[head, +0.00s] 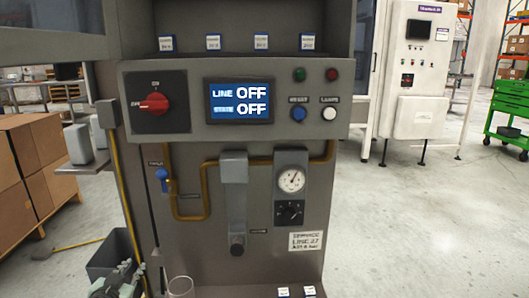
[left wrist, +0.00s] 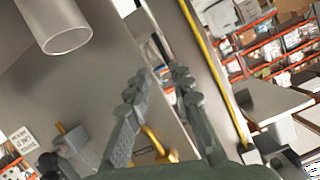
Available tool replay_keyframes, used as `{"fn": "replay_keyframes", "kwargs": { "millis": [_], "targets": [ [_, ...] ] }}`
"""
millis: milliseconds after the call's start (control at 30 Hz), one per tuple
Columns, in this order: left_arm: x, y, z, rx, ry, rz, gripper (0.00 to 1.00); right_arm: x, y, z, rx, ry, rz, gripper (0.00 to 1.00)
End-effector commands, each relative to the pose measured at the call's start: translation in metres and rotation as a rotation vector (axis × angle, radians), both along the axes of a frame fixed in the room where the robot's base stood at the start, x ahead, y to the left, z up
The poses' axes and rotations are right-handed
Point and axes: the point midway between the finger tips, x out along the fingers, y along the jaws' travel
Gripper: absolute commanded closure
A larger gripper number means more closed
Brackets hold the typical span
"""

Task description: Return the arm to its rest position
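My left gripper (head: 120,280) shows at the bottom left of the head view, low in front of the left side of the grey machine cabinet (head: 215,270). In the left wrist view its two dark fingers (left wrist: 165,78) stand a little apart, with the background showing between them and nothing held. My right gripper is in neither view. A clear, tube-like vessel (head: 180,287) is just right of my left gripper at the bottom edge of the head view; a similar clear cylinder (left wrist: 66,35) shows at the upper left of the left wrist view.
The cabinet's panel has a red rotary switch (head: 154,104) and a screen (head: 239,101) reading LINE OFF and STATE OFF. A gauge (head: 291,180) and a blue-handled valve (head: 163,176) sit below. Cardboard boxes (head: 25,175) and a dark bin (head: 108,255) stand left.

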Motion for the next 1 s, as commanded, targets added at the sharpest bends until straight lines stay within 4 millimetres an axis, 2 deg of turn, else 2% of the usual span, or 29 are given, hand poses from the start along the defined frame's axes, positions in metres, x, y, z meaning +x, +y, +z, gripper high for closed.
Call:
{"fn": "replay_keyframes", "kwargs": {
  "millis": [33, 100, 167, 300, 400, 533, 600, 700, 1000],
  "targets": [
    [-0.024, -0.008, -0.036, -0.013, 0.093, 0.01, 0.78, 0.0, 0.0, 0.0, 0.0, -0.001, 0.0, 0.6],
    [-0.057, -0.017, -0.077, -0.027, 0.215, 0.026, 0.78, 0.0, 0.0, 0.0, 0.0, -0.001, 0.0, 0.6],
    [-0.088, -0.024, -0.111, -0.04, 0.32, 0.039, 0.78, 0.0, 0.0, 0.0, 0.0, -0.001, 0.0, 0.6],
    [-0.17, -0.043, -0.177, -0.062, 0.562, 0.068, 0.78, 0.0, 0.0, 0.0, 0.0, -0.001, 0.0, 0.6],
    [-0.228, -0.056, -0.21, -0.075, 0.721, 0.084, 0.78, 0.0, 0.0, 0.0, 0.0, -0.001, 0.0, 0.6],
    [-0.289, -0.069, -0.236, -0.087, 0.877, 0.098, 0.78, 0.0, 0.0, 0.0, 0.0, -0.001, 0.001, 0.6],
    [-0.311, -0.073, -0.243, -0.091, 0.932, 0.103, 0.78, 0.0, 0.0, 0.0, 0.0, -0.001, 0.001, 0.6],
    [-0.328, -0.077, -0.248, -0.094, 0.976, 0.108, 0.78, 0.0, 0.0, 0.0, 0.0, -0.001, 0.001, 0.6],
    [-0.332, -0.077, -0.249, -0.094, 0.988, 0.11, 0.78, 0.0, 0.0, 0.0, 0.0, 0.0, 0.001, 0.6]
  ]
}}
